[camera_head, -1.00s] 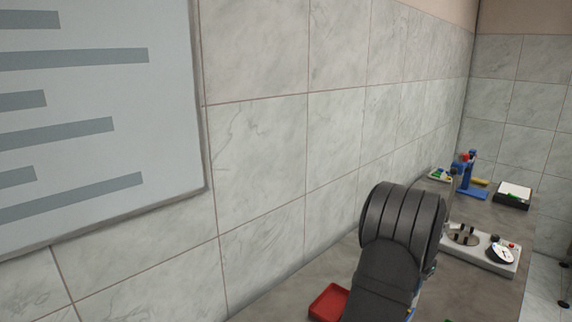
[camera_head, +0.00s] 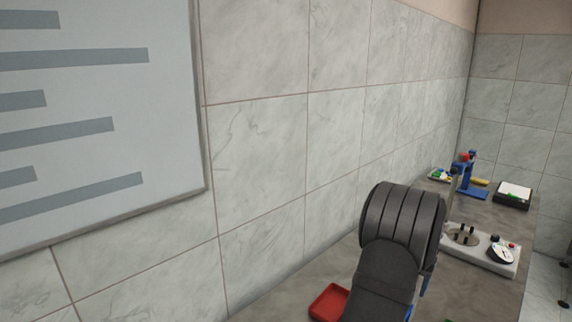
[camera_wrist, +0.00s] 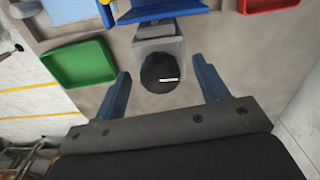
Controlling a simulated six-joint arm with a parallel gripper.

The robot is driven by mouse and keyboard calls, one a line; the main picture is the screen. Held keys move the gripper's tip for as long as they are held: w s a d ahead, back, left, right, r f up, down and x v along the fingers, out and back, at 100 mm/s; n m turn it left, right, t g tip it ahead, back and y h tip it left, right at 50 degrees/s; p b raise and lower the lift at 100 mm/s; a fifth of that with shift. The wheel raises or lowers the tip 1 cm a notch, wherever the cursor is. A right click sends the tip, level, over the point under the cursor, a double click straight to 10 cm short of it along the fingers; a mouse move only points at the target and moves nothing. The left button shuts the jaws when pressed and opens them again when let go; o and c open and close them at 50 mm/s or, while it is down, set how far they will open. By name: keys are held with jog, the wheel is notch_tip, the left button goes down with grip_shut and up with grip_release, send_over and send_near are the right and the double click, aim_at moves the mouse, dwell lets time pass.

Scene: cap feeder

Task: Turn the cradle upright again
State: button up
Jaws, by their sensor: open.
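My gripper (camera_wrist: 161,68) is open in the wrist view, its two blue fingers spread wide. A grey block (camera_wrist: 152,46) with a round black piece (camera_wrist: 160,72) at its near end lies between and just beyond the fingertips. I see no finger touching it. A blue part (camera_wrist: 165,10) stands directly behind the block, cut by the top edge. I cannot tell for sure which of these is the cradle or how it is tilted. In the head view my arm hides this area.
A green tray (camera_wrist: 80,62) lies left of the fingers and a red tray (camera_wrist: 265,4) at the upper right; a red tray (camera_head: 328,303) also shows in the head view. Farther along the bench are a grey dial unit (camera_head: 480,250) and a blue stand (camera_head: 470,192). A tiled wall runs alongside.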

jog(key=shift+r, duration=3.45)
notch_tip(320, 180, down, 7)
jog(key=shift+r, duration=0.15)
jog(key=shift+f, duration=0.2)
jog(key=shift+m, duration=0.7)
